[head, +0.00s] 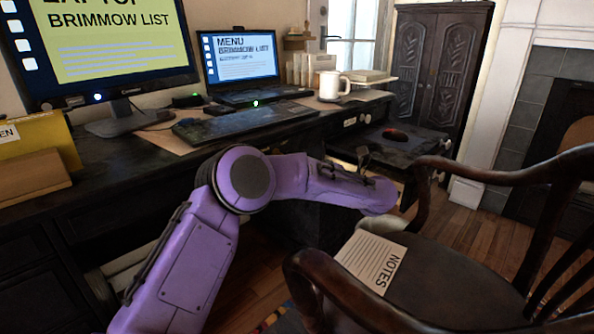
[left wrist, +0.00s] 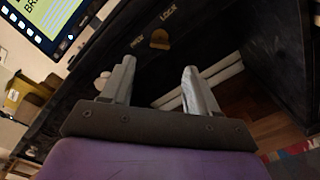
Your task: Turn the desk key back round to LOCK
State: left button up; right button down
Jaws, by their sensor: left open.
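In the left wrist view, a brass-coloured key (left wrist: 160,39) sits on the dark front of the desk. A LOCK label (left wrist: 168,13) is above it and a second small label (left wrist: 137,41), which seems to read OPEN, is to its left. I cannot tell for sure which label the key points at. My left gripper (left wrist: 158,64) is open and empty, its fingertips just short of the key in the picture, with the key beyond the gap. In the head view my purple left arm reaches across the desk front, and the key is not clearly visible. My right gripper is not in view.
The dark desk (head: 130,175) holds a monitor (head: 110,45), a laptop (head: 240,65), a keyboard (head: 245,118) and a white mug (head: 333,86). A wooden chair (head: 450,265) with a NOTES sheet (head: 372,260) on its seat stands close to my arm at the right.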

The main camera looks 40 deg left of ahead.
pick_arm(q)
jog(key=a+b, duration=0.1)
jog(key=a, duration=0.6)
jog(key=w+a+b, duration=0.1)
jog(key=a, duration=0.2)
jog(key=shift+a+b, duration=0.2)
jog(key=shift+b, duration=0.1)
jog(key=c, duration=1.1)
jog(key=shift+o, duration=0.3)
jog(key=shift+r, duration=0.1)
